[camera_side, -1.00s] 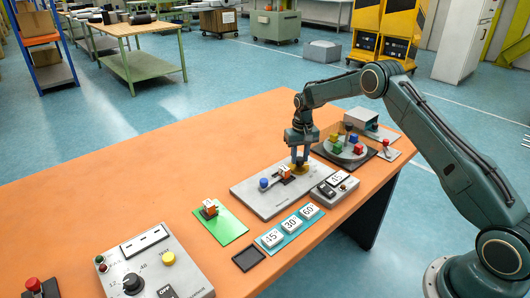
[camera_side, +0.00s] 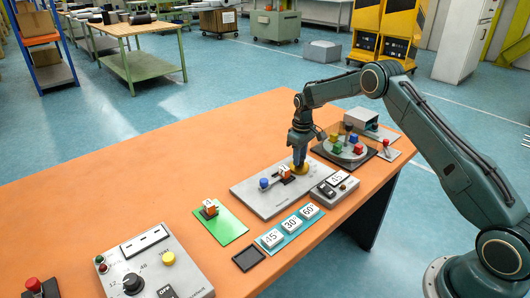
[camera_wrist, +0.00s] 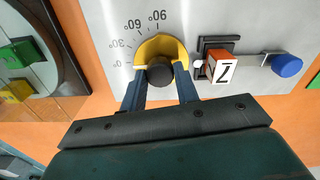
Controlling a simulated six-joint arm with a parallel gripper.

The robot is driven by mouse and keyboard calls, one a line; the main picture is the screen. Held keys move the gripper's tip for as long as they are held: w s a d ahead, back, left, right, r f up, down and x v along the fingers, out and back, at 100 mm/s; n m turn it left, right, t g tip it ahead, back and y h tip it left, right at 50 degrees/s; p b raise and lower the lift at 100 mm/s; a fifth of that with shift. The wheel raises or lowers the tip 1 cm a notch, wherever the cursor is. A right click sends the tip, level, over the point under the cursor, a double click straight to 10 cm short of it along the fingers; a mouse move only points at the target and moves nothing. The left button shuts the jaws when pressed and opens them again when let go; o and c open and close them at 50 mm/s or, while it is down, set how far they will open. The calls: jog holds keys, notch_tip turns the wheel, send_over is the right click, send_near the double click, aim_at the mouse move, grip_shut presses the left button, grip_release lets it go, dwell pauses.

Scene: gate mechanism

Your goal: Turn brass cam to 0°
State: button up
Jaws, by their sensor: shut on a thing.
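The brass cam (camera_wrist: 162,45) is a yellow disc with a black knob (camera_wrist: 160,72) on a grey plate (camera_wrist: 120,20). A printed scale (camera_wrist: 138,35) marked 0° to 90° curves beside it. A white line at the cam's left side appears to point near 0°. My gripper (camera_wrist: 160,88) is shut on the black knob, one finger on each side. In the side view the yellow cam (camera_side: 300,170) shows below my gripper (camera_side: 299,162), which hides part of it.
A round table with coloured blocks (camera_side: 345,149) stands behind.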

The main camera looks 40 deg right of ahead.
jog(key=shift+r, duration=0.1)
jog(key=o, duration=1)
jog(key=shift+c, duration=0.2)
notch_tip(320, 180, up, 14)
dwell(0.4)
